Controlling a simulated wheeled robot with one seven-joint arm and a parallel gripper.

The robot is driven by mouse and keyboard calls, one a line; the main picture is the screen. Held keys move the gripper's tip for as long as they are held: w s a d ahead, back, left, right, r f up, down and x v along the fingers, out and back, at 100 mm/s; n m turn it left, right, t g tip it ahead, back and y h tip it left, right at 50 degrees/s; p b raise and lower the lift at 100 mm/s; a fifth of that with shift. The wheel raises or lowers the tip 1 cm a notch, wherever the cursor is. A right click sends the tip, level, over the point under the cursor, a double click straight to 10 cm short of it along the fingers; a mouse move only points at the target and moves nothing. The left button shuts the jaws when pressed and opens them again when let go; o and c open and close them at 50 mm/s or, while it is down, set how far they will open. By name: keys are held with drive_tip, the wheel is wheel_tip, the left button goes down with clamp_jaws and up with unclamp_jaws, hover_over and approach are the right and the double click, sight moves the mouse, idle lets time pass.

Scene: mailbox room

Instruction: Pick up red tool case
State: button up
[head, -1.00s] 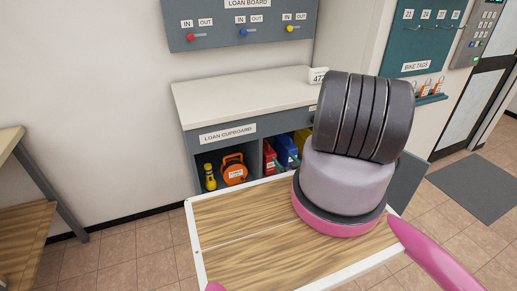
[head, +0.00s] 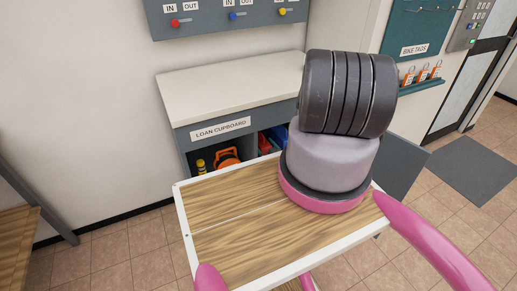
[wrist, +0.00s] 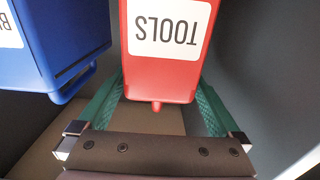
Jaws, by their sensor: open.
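The red tool case (wrist: 165,60), with a white TOOLS label that reads upside down, fills the upper middle of the wrist view. My gripper (wrist: 161,92) is open, its green-padded fingers on the left and right of the case's near end. I cannot tell whether either finger touches it. In the head view, a small part of the red case (head: 264,143) shows in the loan cupboard (head: 223,128); my arm and tray hide the rest. My gripper is hidden in the head view.
A blue case (wrist: 60,45) stands close on the left of the red one in the wrist view. Dark cupboard walls are near on the right. An orange item (head: 227,157) and a yellow torch (head: 201,166) sit in the cupboard's left compartment.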

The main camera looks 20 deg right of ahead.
sight(261, 140)
drive_tip(key=w, duration=0.3)
drive_tip(key=shift+w, duration=0.25)
drive_tip(key=shift+c, duration=0.3)
drive_tip(key=c, duration=1.5)
drive_tip(key=shift+r, duration=0.15)
clamp_jaws()
